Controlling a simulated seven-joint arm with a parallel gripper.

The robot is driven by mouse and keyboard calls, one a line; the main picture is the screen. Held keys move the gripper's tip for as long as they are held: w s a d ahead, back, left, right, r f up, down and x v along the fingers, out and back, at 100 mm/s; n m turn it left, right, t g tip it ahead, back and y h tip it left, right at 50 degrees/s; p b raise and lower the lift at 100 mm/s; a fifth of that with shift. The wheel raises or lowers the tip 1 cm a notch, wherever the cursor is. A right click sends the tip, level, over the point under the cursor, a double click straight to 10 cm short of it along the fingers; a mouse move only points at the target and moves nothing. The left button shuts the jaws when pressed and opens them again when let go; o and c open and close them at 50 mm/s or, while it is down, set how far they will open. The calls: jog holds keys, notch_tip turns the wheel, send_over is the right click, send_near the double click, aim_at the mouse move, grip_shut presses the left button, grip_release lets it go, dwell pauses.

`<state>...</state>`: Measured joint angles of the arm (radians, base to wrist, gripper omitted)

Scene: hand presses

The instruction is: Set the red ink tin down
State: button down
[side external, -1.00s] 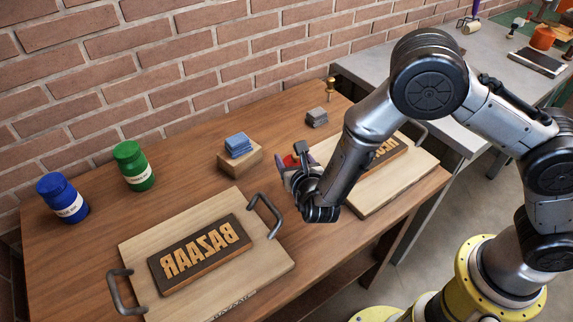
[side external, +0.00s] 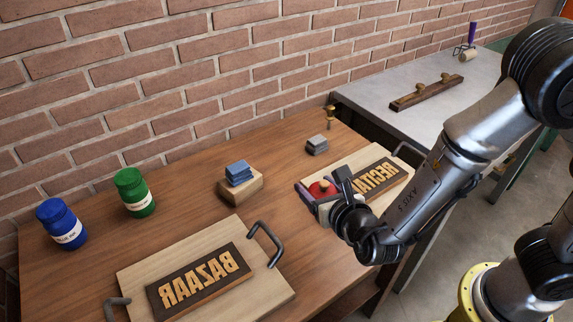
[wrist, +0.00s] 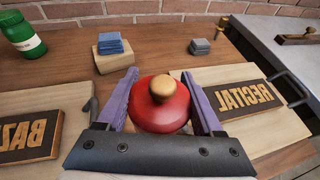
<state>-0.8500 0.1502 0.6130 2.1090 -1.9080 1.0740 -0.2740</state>
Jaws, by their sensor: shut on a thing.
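The red ink tin (wrist: 160,112), round with a pale wooden knob on top, is between the purple fingers of my gripper (wrist: 159,78). My gripper is shut on its sides. In the side view the red tin (side external: 322,188) shows partly, behind the fingers of my gripper (side external: 322,184), near the left end of the RECITAL board (side external: 345,163). It looks upright. Its underside is hidden, so I cannot tell whether it touches the table.
The BAZAAR board (side external: 135,272) with dark handles lies to the left. Blue (side external: 62,222) and green (side external: 134,192) tins stand at the back left. A wooden block (side external: 240,188) with blue pads and a grey block (side external: 317,145) sit behind. Bare wooden table lies between the boards.

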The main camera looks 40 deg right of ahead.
jog(key=w, duration=1)
jog(key=m+h, duration=0.2)
send_over(271, 153)
jog(key=s, duration=0.1)
jog(key=shift+g, duration=0.3)
jog(key=f, duration=0.7)
jog(key=shift+s+f, duration=0.2)
jog(key=shift+f, duration=0.15)
jog(key=shift+w+f, duration=0.65)
jog(key=shift+f, duration=0.15)
jog(key=shift+a+f, duration=0.1)
jog(key=shift+f, duration=1.4)
jog(key=shift+f, duration=0.15)
jog(key=shift+c, duration=0.2)
grip_release()
jog(key=shift+f, duration=0.1)
